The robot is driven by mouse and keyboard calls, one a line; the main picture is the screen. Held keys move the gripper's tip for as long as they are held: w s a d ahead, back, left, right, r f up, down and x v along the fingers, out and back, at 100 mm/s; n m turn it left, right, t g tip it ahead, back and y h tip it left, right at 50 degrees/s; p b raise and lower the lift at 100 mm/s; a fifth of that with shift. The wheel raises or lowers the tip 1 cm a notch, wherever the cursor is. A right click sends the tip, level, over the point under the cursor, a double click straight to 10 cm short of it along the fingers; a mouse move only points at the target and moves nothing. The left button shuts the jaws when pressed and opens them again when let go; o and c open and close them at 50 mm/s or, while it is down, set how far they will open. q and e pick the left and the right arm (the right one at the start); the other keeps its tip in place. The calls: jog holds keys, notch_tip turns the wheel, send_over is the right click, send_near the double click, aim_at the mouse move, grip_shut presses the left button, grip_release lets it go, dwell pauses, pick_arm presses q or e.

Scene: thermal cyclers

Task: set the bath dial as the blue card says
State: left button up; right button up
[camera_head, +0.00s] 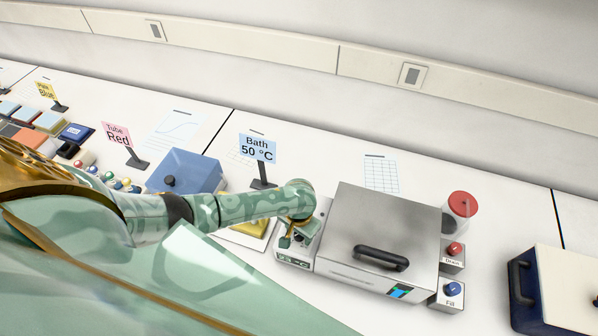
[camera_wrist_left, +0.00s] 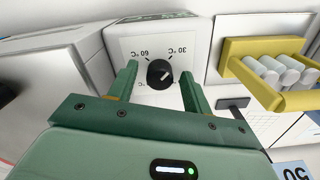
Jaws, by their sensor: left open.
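The blue card (camera_head: 258,148) stands behind the bath and reads "Bath 50 °C". The bath (camera_head: 375,225) is a grey metal box with a black lid handle and a control panel at its left end. The black bath dial (camera_wrist_left: 159,74) is on a white panel, with upside-down labels including 60 °C and 30 °C; its white mark appears on the right side of the knob. My left gripper (camera_wrist_left: 160,84) is open, its green fingers either side of the dial; I cannot tell whether they touch it. In the head view the gripper (camera_head: 291,238) covers much of the panel.
A yellow rack (camera_wrist_left: 262,72) with white-capped tubes stands close beside the panel. Red Drain (camera_head: 454,250) and blue Fill (camera_head: 452,290) knobs and a red-lidded jar (camera_head: 460,208) are right of the bath. A blue box (camera_head: 185,173) is to the left.

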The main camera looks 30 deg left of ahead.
pick_arm(q)
jog(key=shift+f, duration=0.2)
jog(key=c, duration=1)
jog(key=shift+o, duration=0.2)
jog(key=shift+r, duration=0.1)
